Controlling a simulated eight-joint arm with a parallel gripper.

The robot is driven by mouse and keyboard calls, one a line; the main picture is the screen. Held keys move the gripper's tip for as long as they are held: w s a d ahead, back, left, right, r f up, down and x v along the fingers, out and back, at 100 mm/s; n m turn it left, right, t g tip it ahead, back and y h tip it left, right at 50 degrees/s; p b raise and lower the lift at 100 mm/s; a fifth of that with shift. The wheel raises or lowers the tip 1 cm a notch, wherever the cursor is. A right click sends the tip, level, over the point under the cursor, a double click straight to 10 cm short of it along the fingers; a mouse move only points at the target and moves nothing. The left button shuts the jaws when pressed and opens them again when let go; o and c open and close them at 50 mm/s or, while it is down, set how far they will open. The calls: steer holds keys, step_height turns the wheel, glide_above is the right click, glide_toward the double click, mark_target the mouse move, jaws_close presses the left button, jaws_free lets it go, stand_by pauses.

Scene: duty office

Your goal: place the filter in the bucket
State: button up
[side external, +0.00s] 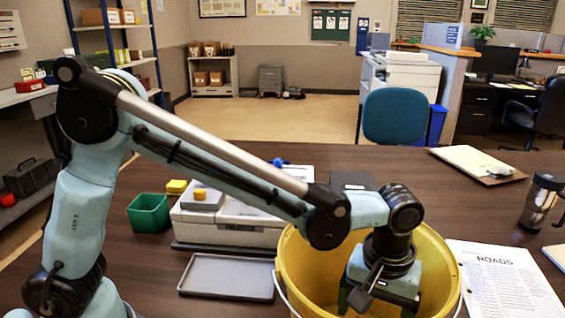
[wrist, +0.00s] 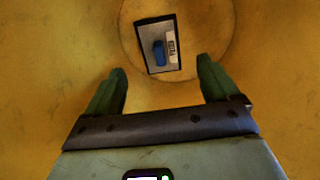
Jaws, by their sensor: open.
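The yellow bucket (side external: 440,262) stands at the front of the table, and its inside fills the wrist view (wrist: 60,60). My gripper (side external: 376,303) points down inside the bucket, below its rim. In the wrist view my gripper (wrist: 162,68) has its two green fingers wide apart with nothing between them. Beyond the fingertips, a flat dark-framed rectangle (wrist: 158,45) with a grey face, a blue shape and a pale label lies on the bucket's floor. It may be the filter; I cannot tell for sure. The bucket's floor is hidden in the side view.
An empty grey tray (side external: 228,277) lies left of the bucket. Behind it are a pale office machine (side external: 225,225) and a green bin (side external: 149,213). Printed papers (side external: 505,285) and a travel mug (side external: 540,200) are to the right. The bucket's wall surrounds my gripper.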

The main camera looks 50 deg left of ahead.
step_height(320, 180, up, 6)
steer(key=shift+r, duration=0.15)
stand_by(0.4)
steer(key=w+a+r+m+t+h, duration=0.1)
steer(key=a+r+m+t, duration=0.4)
steer(key=a+r, duration=0.4)
steer(key=w+a+r+m+t+h, duration=0.15)
steer(key=a+r+m+t, duration=0.25)
steer(key=a+r+t, duration=0.55)
steer(key=s+a+f+n+g, duration=0.1)
steer(key=s+f+g, duration=0.1)
steer(key=f, duration=0.4)
steer(key=s+a+f+n+g+y, duration=0.1)
steer(key=s+a+f+n+g, duration=0.1)
steer(key=f, duration=0.4)
steer(key=s+a+f+n+g+y, duration=0.1)
steer(key=s+a+f+g, duration=0.1)
steer(key=f, duration=0.4)
steer(key=s+g, duration=0.1)
steer(key=s, duration=0.1)
steer(key=shift+s+a, duration=0.25)
steer(key=shift+s, duration=0.15)
steer(key=shift+y, duration=0.25)
